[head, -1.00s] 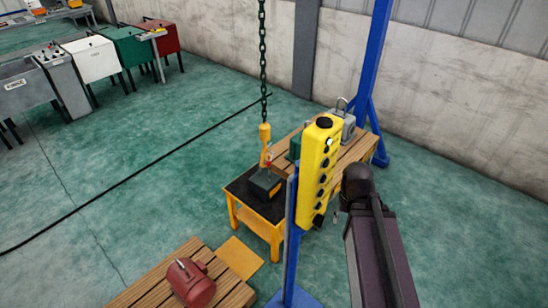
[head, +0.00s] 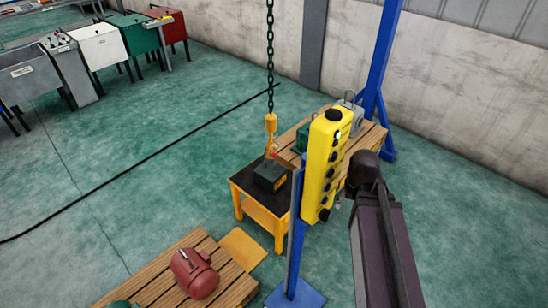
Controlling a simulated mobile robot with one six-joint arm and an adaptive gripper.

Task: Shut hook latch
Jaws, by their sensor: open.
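The yellow hook (head: 271,125) hangs from a dark chain (head: 270,60) above a small yellow table (head: 243,190) with a black top. A dark block-shaped load (head: 269,176) sits on that table directly under the hook. A small red part (head: 275,154) shows at the hook's lower end; the latch is too small to tell whether it is open or shut. My arm (head: 375,225) rises at the right, with its dark joint beside the yellow pendant. My gripper cannot be made out.
The yellow button pendant (head: 324,165) on a blue post (head: 294,240) stands between my arm and the table. A pallet (head: 160,290) with a red motor (head: 195,272) lies front left. Another pallet (head: 368,137) holds grey and green parts behind. Open green floor lies left.

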